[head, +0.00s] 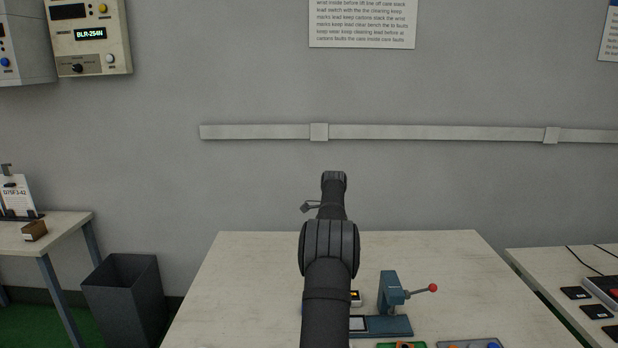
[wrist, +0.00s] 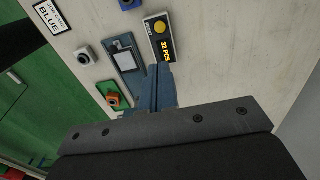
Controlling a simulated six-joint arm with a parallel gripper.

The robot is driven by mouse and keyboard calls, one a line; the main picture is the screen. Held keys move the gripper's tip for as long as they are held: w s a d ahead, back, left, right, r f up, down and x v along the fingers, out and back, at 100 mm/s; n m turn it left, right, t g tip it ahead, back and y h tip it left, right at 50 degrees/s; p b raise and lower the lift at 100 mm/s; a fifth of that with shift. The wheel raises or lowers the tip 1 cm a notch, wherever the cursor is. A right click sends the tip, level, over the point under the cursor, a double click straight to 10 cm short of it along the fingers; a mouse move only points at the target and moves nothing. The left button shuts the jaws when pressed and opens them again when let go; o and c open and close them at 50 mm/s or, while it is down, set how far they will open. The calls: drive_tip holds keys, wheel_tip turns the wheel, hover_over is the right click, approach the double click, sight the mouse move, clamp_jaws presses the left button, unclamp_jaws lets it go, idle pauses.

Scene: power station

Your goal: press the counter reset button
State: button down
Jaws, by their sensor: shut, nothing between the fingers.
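The counter (wrist: 165,52) lies on the table in the wrist view, a dark panel with "22 PCS" in yellow characters. A round yellow button (wrist: 160,27) sits at its far end. In the head view only a small part of the counter (head: 355,299) shows beside my arm. In the head view, my arm hides most of the counter.
A green and orange piece (wrist: 113,98), a grey block (wrist: 84,54) and a "BLUE" card (wrist: 52,16) lie nearby. The table's back (head: 420,253) is clear.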

drive_tip(key=d+f+n+t+h, duration=0.4)
drive_tip(key=f+n+t, duration=0.1)
drive_tip(key=n, duration=0.7)
drive_tip(key=a+n+t, duration=0.1)
drive_tip(key=n, duration=0.2)
drive_tip(key=s+a+f+n+t, duration=0.1)
drive_tip(key=n, duration=0.3)
drive_tip(key=a+f+n+t+y, duration=0.1)
drive_tip(key=a+n, duration=0.1)
drive_tip(key=n, duration=0.2)
drive_tip(key=shift+s+a+t, duration=0.1)
drive_tip(key=shift+s+t, duration=0.05)
drive_tip(key=shift+t, duration=0.25)
drive_tip(key=shift+f, duration=0.15)
drive_tip(key=shift+f, duration=4.3)
drive_tip(key=shift+f, duration=0.1)
